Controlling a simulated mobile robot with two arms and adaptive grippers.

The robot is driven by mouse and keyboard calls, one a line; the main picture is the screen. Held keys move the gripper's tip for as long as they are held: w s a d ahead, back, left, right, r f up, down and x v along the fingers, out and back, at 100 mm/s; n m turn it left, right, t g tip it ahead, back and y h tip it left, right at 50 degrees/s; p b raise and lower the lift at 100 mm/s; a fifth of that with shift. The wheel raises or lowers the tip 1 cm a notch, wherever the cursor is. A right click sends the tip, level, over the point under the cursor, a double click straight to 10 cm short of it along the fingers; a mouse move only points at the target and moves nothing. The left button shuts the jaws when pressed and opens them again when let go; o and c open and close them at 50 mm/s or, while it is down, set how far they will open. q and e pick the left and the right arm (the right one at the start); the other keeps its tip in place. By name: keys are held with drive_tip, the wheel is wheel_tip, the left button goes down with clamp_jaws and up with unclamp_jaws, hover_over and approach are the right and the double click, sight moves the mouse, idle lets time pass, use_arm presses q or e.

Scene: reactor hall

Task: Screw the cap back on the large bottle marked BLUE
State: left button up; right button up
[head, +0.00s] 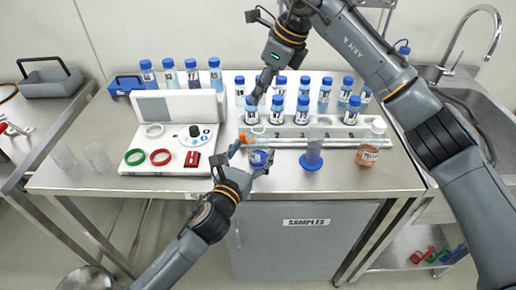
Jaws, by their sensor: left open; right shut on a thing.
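The large bottle (260,158) with blue contents stands near the front edge of the bench. My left gripper (253,158) is open around its lower body, with a finger on either side; I cannot tell whether they touch it. The bottle's label cannot be read, and its pale top shows just behind. My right gripper (256,100) hangs above the front row of vials, behind the bottle. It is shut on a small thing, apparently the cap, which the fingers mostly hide.
Blue-capped vials (303,108) stand in a rack behind. A blue-based cylinder (312,150) and an orange bottle (369,152) stand to the right. A white instrument board (160,167) with green and red rings lies left. A sink (470,110) is far right.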

use_arm(q)
drive_tip(key=x, duration=0.3)
drive_tip(key=shift+w+d+f, duration=0.1)
drive_tip(key=shift+w+d, duration=0.05)
drive_tip(key=shift+w, duration=0.1)
use_arm(e)
drive_tip(key=shift+w, duration=0.15)
use_arm(q)
drive_tip(key=shift+w, duration=0.15)
drive_tip(key=shift+c, duration=0.2)
clamp_jaws()
use_arm(e)
hover_over(254, 125)
drive_tip(key=d, duration=0.2)
drive_tip(key=shift+s+a+f, duration=0.1)
drive_tip(key=shift+s+f, duration=0.05)
drive_tip(key=shift+f, duration=1.1)
drive_tip(key=shift+s+a+f, duration=0.1)
drive_tip(key=shift+s+f, duration=0.05)
drive_tip(key=shift+f, duration=1.1)
drive_tip(key=shift+f, duration=0.9)
drive_tip(key=shift+f, duration=0.6)
